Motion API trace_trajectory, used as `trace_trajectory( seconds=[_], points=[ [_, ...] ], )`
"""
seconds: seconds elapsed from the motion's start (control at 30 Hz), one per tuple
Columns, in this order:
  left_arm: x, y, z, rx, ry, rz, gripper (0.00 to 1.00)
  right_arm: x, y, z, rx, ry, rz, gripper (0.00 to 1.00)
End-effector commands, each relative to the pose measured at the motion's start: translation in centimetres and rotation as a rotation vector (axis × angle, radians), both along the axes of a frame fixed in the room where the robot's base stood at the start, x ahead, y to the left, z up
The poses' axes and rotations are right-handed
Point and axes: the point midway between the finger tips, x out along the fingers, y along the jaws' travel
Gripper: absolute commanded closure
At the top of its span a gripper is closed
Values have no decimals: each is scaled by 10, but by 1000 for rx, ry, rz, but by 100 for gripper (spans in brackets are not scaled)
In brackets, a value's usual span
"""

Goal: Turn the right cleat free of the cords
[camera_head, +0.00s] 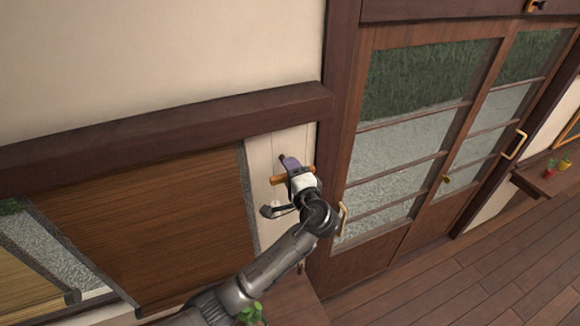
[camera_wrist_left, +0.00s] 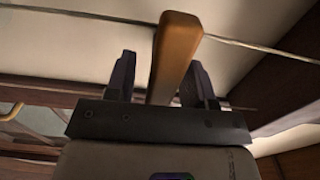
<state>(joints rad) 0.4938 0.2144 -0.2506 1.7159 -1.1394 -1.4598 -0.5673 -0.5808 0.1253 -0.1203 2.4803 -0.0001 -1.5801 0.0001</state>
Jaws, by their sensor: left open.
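One wooden cleat, an orange-brown bar (camera_head: 278,180), shows on the pale wall strip between the brown blind and the door post. I cannot confirm from the picture that it is the right one. My left gripper (camera_head: 292,166) is at it, hiding its middle. In the left wrist view the cleat (camera_wrist_left: 178,45) stands between the two dark fingers of the open left gripper (camera_wrist_left: 161,75), with a gap visible on the finger sides. Thin cords (camera_wrist_left: 262,47) run off to the sides of the cleat. Whether they still wrap it is hidden. My right gripper is not in view.
The brown blind (camera_head: 160,215) hangs left of the cleat under a dark beam (camera_head: 150,130). A dark post (camera_head: 338,90) and glazed sliding doors (camera_head: 400,130) stand to the right. A small plant (camera_head: 249,313) is low beside my forearm. The wooden floor at right is clear.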

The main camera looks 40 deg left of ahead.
Motion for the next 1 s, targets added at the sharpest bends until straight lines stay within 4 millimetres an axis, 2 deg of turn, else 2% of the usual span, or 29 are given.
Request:
trace_trajectory(
  seconds=[0.43,0.93,1.0],
  points=[
    [3,6,0,0,-1,1,51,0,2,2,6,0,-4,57],
    [3,6,0,0,0,1,98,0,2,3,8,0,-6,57],
    [3,6,0,-1,0,1,100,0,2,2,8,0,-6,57]
  ],
)
